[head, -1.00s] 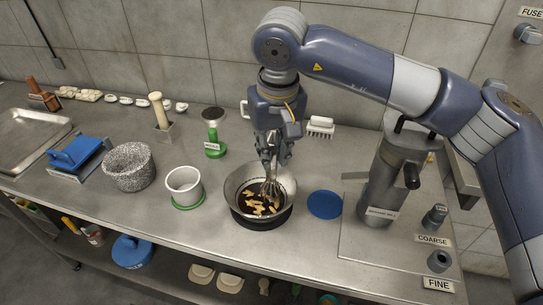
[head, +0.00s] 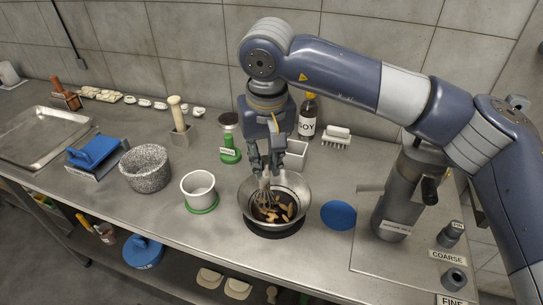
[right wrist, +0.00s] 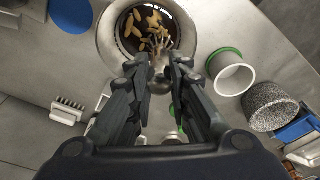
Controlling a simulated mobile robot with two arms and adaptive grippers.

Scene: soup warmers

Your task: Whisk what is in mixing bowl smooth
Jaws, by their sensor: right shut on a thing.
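The metal mixing bowl (head: 298,188) stands on a dark round base on the steel counter. It holds dark liquid with several pale tan pieces (head: 272,213). My right gripper (head: 265,170) is above the bowl's left part, shut on the whisk (head: 263,195). The whisk's wires reach down into the bowl among the pieces. In the right wrist view the bowl (right wrist: 108,32) is beyond the fingertips (right wrist: 158,66), and the whisk wires (right wrist: 165,45) show in it. The whisk's handle is mostly hidden by the fingers. My left gripper is not in view.
A white cup (head: 199,190) on a green ring and a speckled stone mortar (head: 146,170) stand left of the bowl. A blue disc (head: 338,215) lies to its right, near a grey mill (head: 398,205). A soy bottle (head: 307,118) and a white brush (head: 336,134) stand behind.

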